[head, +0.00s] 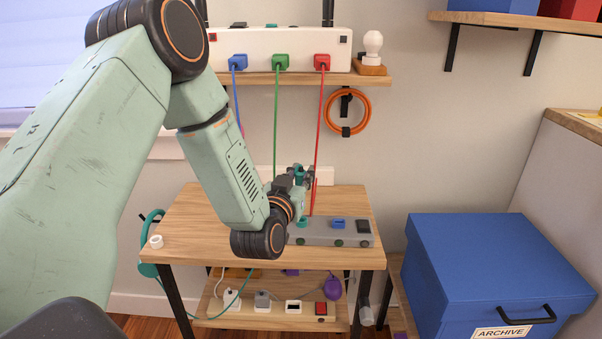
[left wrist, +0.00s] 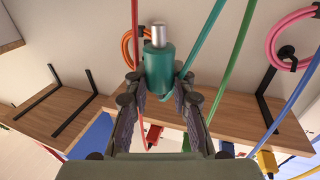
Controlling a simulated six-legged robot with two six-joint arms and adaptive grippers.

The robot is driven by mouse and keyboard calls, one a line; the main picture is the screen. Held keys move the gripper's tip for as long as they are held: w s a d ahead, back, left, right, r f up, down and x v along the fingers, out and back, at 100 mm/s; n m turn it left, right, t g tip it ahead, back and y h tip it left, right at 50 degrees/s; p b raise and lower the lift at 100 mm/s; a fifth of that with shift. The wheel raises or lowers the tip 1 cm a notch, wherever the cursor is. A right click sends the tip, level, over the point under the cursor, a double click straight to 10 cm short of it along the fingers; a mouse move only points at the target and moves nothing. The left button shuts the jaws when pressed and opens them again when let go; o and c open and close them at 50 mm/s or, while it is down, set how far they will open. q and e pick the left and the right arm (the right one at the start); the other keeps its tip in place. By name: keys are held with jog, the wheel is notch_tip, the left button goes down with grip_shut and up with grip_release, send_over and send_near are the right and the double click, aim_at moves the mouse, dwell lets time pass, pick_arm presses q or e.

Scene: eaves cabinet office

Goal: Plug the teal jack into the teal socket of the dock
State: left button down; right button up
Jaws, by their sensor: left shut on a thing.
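My left gripper (head: 298,182) is above the back of the small wooden table, over the grey dock (head: 312,238). In the left wrist view the gripper (left wrist: 160,88) is shut on the teal jack (left wrist: 158,66), whose silver tip points away from the palm. The jack is small and partly hidden by the fingers in the head view. The dock has a teal socket (head: 302,223) at its left part, just below the gripper, and a blue socket (head: 338,224) to its right. The jack is apart from the socket. My right gripper is not in view.
A white power strip (head: 275,48) with blue, green and red plugs sits on the wall shelf; their cables hang down behind the gripper. A blue archive box (head: 490,270) stands at right. The table's left part is clear.

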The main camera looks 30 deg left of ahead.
pick_arm(q)
jog(key=shift+w+d+f+b, duration=0.15)
jog(key=shift+f+b, duration=0.6)
jog(key=shift+f, duration=0.2)
notch_tip(320, 180, down, 2)
jog(key=shift+f+b, duration=0.1)
jog(key=shift+b, duration=0.7)
jog(key=shift+f+b, duration=0.65)
jog(key=shift+f, duration=0.2)
jog(key=shift+p, duration=0.45)
jog(key=shift+f+b, duration=1.15)
jog(key=shift+f, duration=0.3)
jog(key=c, duration=1.1)
grip_release()
jog(key=shift+o, duration=0.2)
jog(key=shift+s, duration=0.2)
